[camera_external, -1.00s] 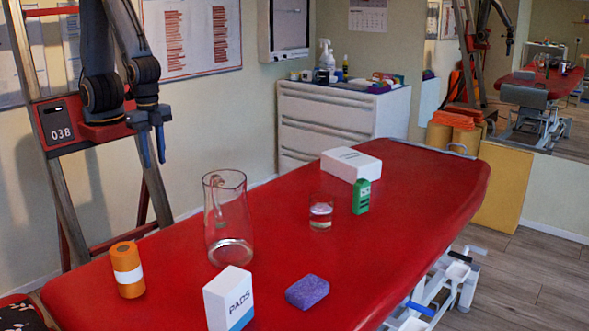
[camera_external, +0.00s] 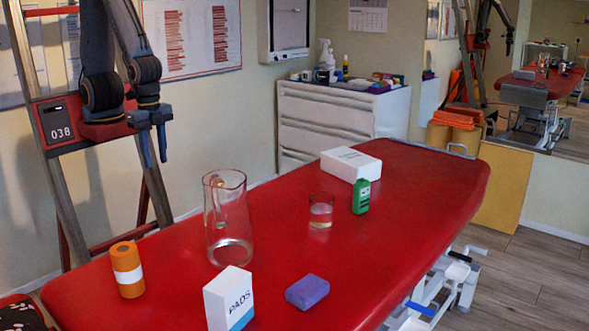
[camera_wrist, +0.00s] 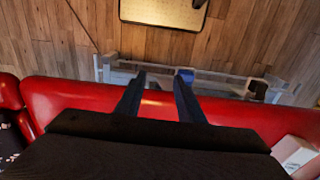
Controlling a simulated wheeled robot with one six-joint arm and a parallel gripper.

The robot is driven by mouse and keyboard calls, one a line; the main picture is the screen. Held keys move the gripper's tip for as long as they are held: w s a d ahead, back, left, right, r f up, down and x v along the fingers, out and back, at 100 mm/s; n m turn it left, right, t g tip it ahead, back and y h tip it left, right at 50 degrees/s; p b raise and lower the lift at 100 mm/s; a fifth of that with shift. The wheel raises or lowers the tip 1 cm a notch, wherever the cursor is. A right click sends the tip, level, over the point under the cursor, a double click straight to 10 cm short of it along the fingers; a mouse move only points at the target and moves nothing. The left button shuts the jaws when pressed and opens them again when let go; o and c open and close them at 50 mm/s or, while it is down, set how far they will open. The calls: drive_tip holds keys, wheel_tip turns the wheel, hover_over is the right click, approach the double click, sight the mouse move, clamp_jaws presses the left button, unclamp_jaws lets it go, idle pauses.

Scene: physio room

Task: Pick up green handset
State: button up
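The green handset (camera_external: 361,196) stands upright on the red treatment table, just in front of a white box, in the external view. My gripper (camera_external: 155,147) hangs at the upper left, beside the table and far from the handset. Its two fingers point down and stand apart with nothing between them. In the wrist view my gripper (camera_wrist: 160,82) also shows two separated fingers, over the table's red edge. The handset is not in the wrist view.
The red table (camera_external: 400,235) also holds a glass jug (camera_external: 228,225), a glass of water (camera_external: 320,212), an orange roll (camera_external: 127,270), a pads box (camera_external: 229,300), a purple sponge (camera_external: 307,291) and the white box (camera_external: 350,163). A white drawer cabinet (camera_external: 330,125) stands behind.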

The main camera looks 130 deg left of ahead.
drive_tip(key=o, duration=0.6)
drive_tip(key=shift+c, duration=0.2)
